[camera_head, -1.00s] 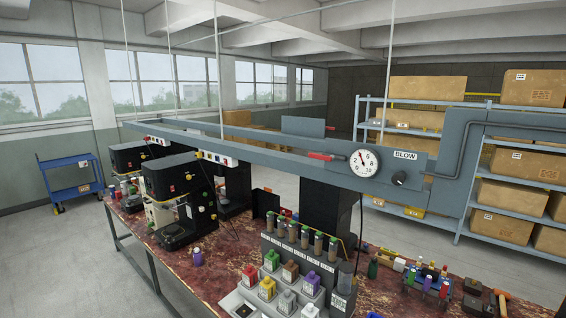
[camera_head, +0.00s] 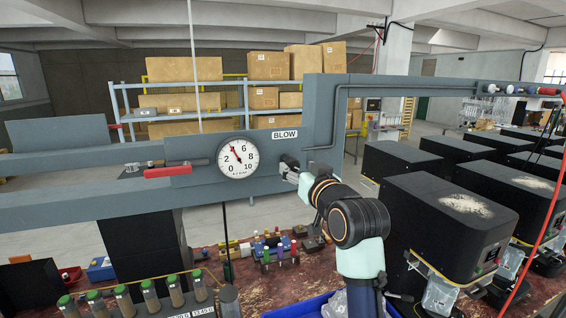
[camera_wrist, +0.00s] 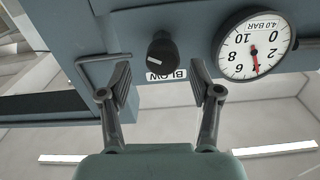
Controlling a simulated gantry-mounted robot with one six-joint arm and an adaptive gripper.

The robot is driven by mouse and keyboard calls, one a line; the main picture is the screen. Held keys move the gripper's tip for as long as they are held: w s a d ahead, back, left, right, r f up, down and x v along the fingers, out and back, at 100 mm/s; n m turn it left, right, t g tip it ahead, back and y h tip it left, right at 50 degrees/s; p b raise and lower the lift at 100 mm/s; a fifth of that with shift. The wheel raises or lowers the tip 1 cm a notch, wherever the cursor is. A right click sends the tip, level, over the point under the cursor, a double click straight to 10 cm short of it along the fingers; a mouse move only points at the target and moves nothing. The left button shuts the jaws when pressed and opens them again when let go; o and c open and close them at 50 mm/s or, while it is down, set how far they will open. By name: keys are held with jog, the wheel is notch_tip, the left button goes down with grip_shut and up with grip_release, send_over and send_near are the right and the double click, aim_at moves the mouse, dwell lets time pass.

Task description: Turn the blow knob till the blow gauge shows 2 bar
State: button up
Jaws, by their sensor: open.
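The blow knob (camera_head: 289,161) is dark and round, on the grey beam under the BLOW label (camera_head: 285,134). In the wrist view the knob (camera_wrist: 161,53) appears upside down, with a pale mark on its rim. The blow gauge (camera_head: 238,158) is a white dial left of the knob; its red needle points at about 4. It also shows in the wrist view (camera_wrist: 252,46), marked 4.0 BAR. My gripper (camera_wrist: 160,68) is open, its fingers spread on either side of the knob with gaps to both. In the head view my gripper (camera_head: 291,174) partly hides the knob.
A red-handled lever (camera_head: 167,171) sits on the beam left of the gauge. Black machines (camera_head: 450,215) stand at the right.

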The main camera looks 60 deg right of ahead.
aim_at(293, 167)
jog(key=shift+p+x, duration=0.3)
jog(key=shift+x, duration=1.65)
jog(key=shift+w+a, duration=0.15)
jog(key=c, duration=1.2)
jog(key=shift+o, duration=0.2)
jog(key=shift+n, duration=0.3)
jog(key=n, duration=0.5)
jog(key=shift+n, duration=0.3)
jog(key=n, duration=0.5)
jog(key=shift+w+a+f, duration=0.1)
jog(key=shift+n, duration=0.4)
